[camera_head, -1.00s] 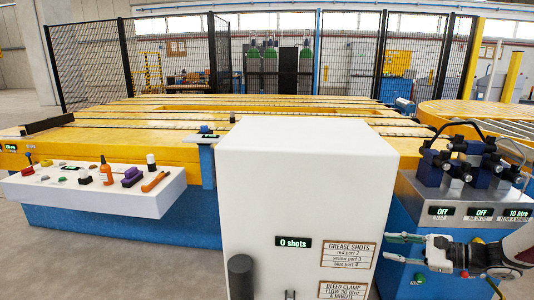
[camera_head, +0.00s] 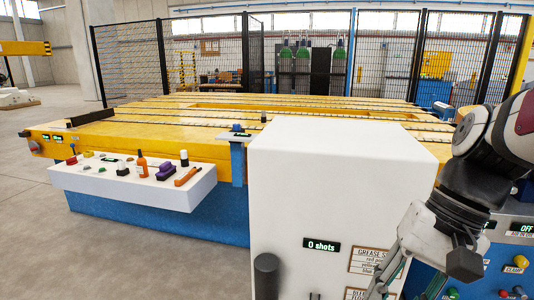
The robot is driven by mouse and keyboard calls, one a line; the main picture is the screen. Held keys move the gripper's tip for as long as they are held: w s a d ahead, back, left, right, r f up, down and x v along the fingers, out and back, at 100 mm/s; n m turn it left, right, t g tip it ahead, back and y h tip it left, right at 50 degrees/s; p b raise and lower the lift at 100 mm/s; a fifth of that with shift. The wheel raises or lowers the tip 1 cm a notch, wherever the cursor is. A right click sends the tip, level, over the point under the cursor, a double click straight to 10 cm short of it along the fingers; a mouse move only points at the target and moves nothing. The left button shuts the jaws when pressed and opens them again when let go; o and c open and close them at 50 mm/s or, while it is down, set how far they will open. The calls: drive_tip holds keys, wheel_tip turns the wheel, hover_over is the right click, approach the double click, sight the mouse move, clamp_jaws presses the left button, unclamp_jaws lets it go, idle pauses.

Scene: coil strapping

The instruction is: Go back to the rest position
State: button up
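My gripper (camera_head: 387,284) is at the lower right of the head view, pointing down in front of the right side of the white cabinet (camera_head: 335,190). Its teal fingers run toward the bottom edge of the picture, and the tips are cut off or too small to judge. My arm rises from it to the right edge and hides much of the valve panel behind. I see nothing clearly held in the gripper.
The cabinet has a "0 shots" display (camera_head: 322,246) and signs partly covered by my gripper. A white shelf (camera_head: 95,183) with bottles and small tools stands at the left. The yellow slatted bed (camera_head: 215,125) lies behind. The floor at left is clear.

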drive_tip(key=s+d+n+t+h, duration=0.2)
drive_tip(key=s+n+h, duration=0.25)
drive_tip(key=s, duration=0.85)
wheel_tip(320, 180, up, 23)
drive_tip(key=t+p, duration=0.3)
drive_tip(key=p, duration=1.8)
drive_tip(key=shift+w+d+y, duration=0.1)
drive_tip(key=shift+y, duration=0.15)
